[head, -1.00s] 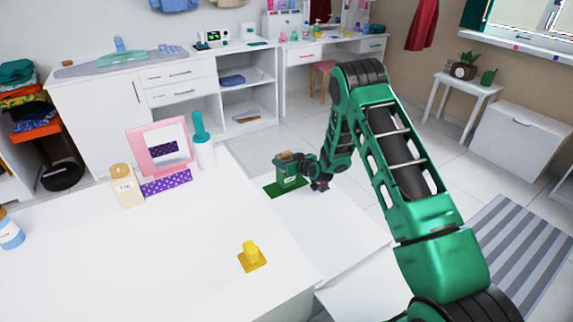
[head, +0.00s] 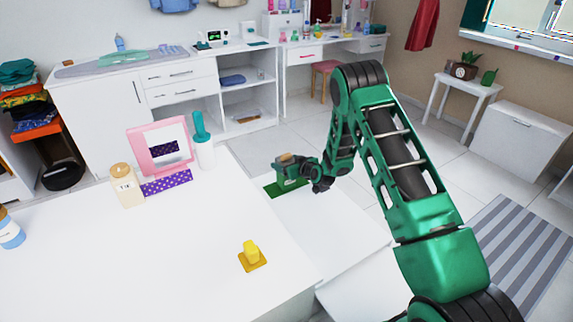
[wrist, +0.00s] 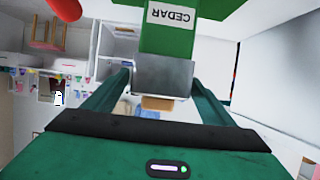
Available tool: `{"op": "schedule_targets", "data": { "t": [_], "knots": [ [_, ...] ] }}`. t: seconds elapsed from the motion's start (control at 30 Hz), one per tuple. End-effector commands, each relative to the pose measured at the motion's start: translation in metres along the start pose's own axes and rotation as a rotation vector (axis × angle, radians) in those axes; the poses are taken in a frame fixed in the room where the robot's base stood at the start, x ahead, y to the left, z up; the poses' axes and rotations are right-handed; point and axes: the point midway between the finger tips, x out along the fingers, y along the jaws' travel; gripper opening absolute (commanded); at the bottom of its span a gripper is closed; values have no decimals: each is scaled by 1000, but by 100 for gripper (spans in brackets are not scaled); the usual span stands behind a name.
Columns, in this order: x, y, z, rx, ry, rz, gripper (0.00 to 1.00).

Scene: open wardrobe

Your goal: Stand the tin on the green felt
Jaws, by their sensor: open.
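The green tin (head: 291,173) with a brown knob on top stands upright on the green felt (head: 272,191), on the far part of the white surface. In the wrist view the tin (wrist: 172,45) shows a white "CEDAR" label and a grey lid. A wider strip of the felt (wrist: 225,8) shows beyond it at the top edge. My gripper (wrist: 163,82) is open, with one finger on each side of the lid. Any contact between fingers and tin is too close to tell. In the head view my gripper (head: 305,177) is at the tin's right side and partly hides it.
A pink framed mirror (head: 160,148), a beige jar (head: 126,185) and a teal-topped bottle (head: 202,142) stand left of the felt. A yellow object (head: 251,254) stands on the near counter. The white surface right of the felt is clear.

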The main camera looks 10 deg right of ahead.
Motion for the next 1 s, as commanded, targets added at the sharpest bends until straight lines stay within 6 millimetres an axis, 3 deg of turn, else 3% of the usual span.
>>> {"op": "schedule_targets", "data": {
  "t": [0.5, 1.0],
  "knots": [
    [-94, 1, 1, 3, -2, 3, 77],
    [-114, 1, -6, -4, -12, -5, 77]
  ]
}}
